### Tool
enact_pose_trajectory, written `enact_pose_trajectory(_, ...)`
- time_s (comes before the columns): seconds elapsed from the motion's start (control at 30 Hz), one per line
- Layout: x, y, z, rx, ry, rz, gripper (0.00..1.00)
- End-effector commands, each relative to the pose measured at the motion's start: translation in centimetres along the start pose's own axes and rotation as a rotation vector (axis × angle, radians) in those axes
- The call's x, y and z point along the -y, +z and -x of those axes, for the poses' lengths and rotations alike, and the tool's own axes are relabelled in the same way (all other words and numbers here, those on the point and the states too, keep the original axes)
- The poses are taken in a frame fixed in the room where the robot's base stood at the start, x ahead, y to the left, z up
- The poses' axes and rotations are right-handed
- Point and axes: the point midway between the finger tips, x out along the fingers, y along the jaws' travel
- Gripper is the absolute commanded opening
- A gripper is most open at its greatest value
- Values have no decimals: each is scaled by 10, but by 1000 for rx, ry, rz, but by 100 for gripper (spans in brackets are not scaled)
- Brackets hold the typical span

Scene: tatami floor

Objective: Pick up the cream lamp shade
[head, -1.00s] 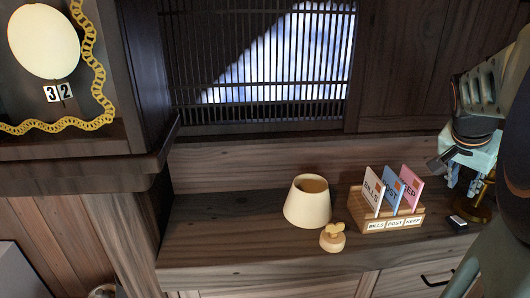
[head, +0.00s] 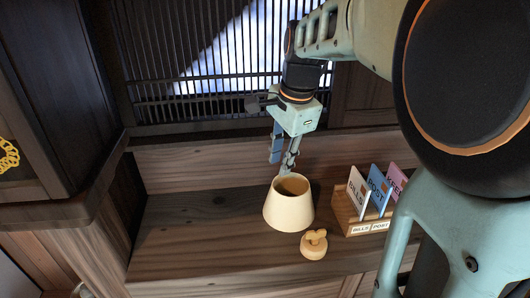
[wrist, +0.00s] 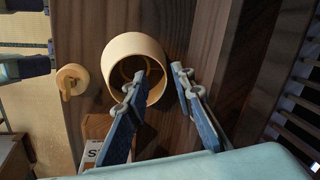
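The cream lamp shade (head: 288,212) stands upright on the wooden shelf in the head view, its round opening facing up. In the wrist view the shade (wrist: 116,62) is seen into its opening, where a ring shows inside. My gripper (head: 283,166) points down just above and behind the shade's rim. In the wrist view my gripper (wrist: 156,82) is open and empty. One finger overlaps the shade's opening and the other is outside its right edge. I cannot tell whether either finger touches the rim.
A small wooden knob-topped piece (head: 314,244) sits in front of the shade. A letter rack (head: 356,224) with cards stands close on its right. A slatted window (head: 150,80) is behind. The shelf (head: 190,235) left of the shade is clear.

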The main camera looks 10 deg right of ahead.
Motion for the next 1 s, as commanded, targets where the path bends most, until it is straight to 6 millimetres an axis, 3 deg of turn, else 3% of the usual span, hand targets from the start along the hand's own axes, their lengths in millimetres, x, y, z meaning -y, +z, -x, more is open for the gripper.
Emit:
enact_pose_trajectory(0.6,2,-6,-73,-2,1,1,23)
enact_pose_trajectory(0.9,2,-6,-77,-3,-1,0,23)
enact_pose_trajectory(1.0,2,-6,-77,-3,-1,1,12)
